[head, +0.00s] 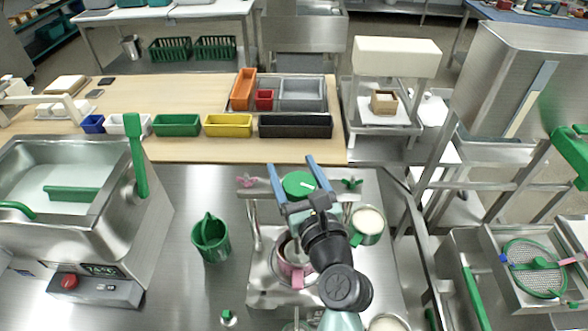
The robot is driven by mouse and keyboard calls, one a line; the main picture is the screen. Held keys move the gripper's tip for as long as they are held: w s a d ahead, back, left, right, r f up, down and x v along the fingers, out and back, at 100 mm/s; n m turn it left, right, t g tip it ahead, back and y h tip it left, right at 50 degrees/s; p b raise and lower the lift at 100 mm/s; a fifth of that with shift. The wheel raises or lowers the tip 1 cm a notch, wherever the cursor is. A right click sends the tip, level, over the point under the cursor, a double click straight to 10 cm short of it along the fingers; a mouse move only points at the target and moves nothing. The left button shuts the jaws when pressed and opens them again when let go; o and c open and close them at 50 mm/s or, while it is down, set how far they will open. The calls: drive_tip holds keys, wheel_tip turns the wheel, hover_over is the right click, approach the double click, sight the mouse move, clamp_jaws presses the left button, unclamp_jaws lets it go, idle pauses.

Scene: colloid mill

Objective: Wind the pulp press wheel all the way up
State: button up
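The pulp press (252,235) is a metal frame with two upright posts and a crossbar, standing on the steel bench in the middle. A round green wheel (299,184) with a white mark sits at its top centre. My gripper (290,163) has two blue fingers spread apart, one on each side of the wheel as seen from above. A small gap shows between the right finger and the wheel; I cannot tell whether the left finger touches. My wrist hides much of the press's middle.
A pink wing nut (247,182) and a green wing nut (351,182) flank the wheel. A green jug (211,238) stands left of the press; a green-handled pan (367,222) of pale contents stands close on the right. A steel vat (60,170) is at left.

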drive_tip(key=c, duration=0.9)
drive_tip(key=shift+n+y+b, duration=0.3)
drive_tip(key=shift+n+y, duration=0.1)
drive_tip(key=shift+y, duration=0.2)
drive_tip(key=n+g+y, duration=0.1)
drive_tip(key=y+b, duration=0.1)
drive_tip(key=shift+s+a+n+g+y, duration=0.1)
drive_tip(key=shift+a+n+g+y, duration=0.1)
drive_tip(key=shift+n+g+y, duration=0.15)
drive_tip(key=n+g+y, duration=0.1)
drive_tip(key=n+y, duration=0.1)
drive_tip(key=n+g+y, duration=0.1)
drive_tip(key=shift+s+a+g, duration=0.2)
drive_tip(key=shift+a+g, duration=0.05)
drive_tip(key=shift+g, duration=0.1)
drive_tip(key=g, duration=0.1)
drive_tip(key=n+g+y, duration=0.2)
drive_tip(key=shift+s+a+y+b, duration=0.25)
drive_tip(key=shift+s+b, duration=0.05)
drive_tip(key=shift+b, duration=0.05)
drive_tip(key=shift+s+a+n+g+y+b, duration=0.1)
drive_tip(key=shift+s+n+g+y+b, duration=0.3)
drive_tip(key=shift+n+g, duration=0.6)
drive_tip(key=shift+a+n+g+y+b, duration=0.15)
drive_tip(key=shift+n+g+y, duration=0.5)
drive_tip(key=shift+g, duration=0.55)
drive_tip(key=shift+s+g, duration=0.1)
drive_tip(key=shift+g, duration=0.2)
